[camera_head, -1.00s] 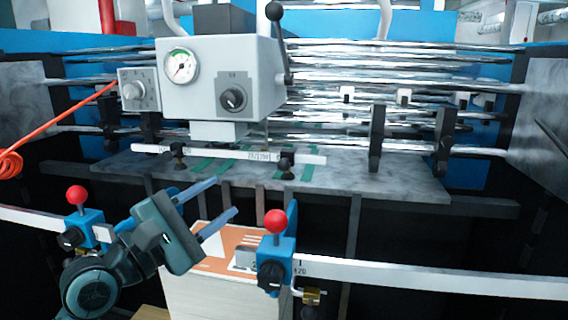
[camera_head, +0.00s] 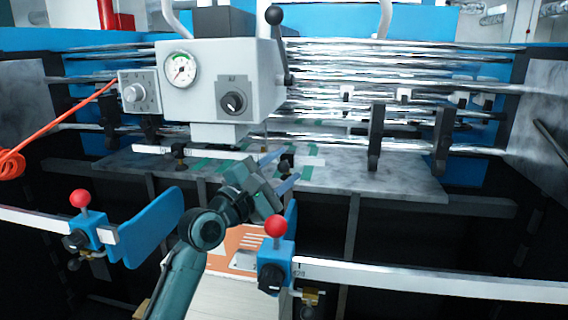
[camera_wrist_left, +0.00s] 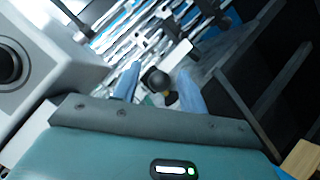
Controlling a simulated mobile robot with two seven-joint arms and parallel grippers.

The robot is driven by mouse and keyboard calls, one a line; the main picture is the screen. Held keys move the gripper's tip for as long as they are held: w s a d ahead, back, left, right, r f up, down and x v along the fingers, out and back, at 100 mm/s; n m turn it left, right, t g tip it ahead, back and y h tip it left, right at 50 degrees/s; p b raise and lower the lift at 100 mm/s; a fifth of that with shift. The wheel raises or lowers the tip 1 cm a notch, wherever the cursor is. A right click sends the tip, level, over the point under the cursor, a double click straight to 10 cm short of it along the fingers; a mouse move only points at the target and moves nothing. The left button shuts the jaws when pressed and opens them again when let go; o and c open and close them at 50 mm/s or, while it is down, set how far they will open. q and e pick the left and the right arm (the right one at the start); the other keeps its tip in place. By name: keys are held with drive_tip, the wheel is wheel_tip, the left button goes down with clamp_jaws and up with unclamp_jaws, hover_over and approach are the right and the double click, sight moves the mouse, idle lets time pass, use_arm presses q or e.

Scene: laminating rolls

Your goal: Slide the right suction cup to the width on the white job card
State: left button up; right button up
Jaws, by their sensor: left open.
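A white scale bar (camera_head: 222,155) runs across in front of the machine, with a dark left suction cup (camera_head: 178,160) and a dark right suction cup (camera_head: 286,163). My left gripper (camera_head: 281,170) is open, its two blue fingers at the right suction cup. In the left wrist view, a dark round knob (camera_wrist_left: 156,82) shows between the open fingers (camera_wrist_left: 158,88), with no clear grip on it. A pale card (camera_head: 244,261) lies on the orange-topped stack, partly hidden by a blue clamp block; its writing is unreadable. My right gripper is not in view.
Red-knobbed blue blocks stand at left (camera_head: 84,228) and centre (camera_head: 276,253) on white front rails. The grey control box (camera_head: 205,85) hangs above the bar. Shiny rollers (camera_head: 400,85) lie behind. The grey plate (camera_head: 350,178) is clear at right.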

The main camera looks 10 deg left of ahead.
use_arm(q)
drive_tip(key=shift+w+d+r, duration=0.1)
drive_tip(key=shift+w+d, duration=0.1)
drive_tip(key=shift+w, duration=0.15)
clamp_jaws()
idle(0.3)
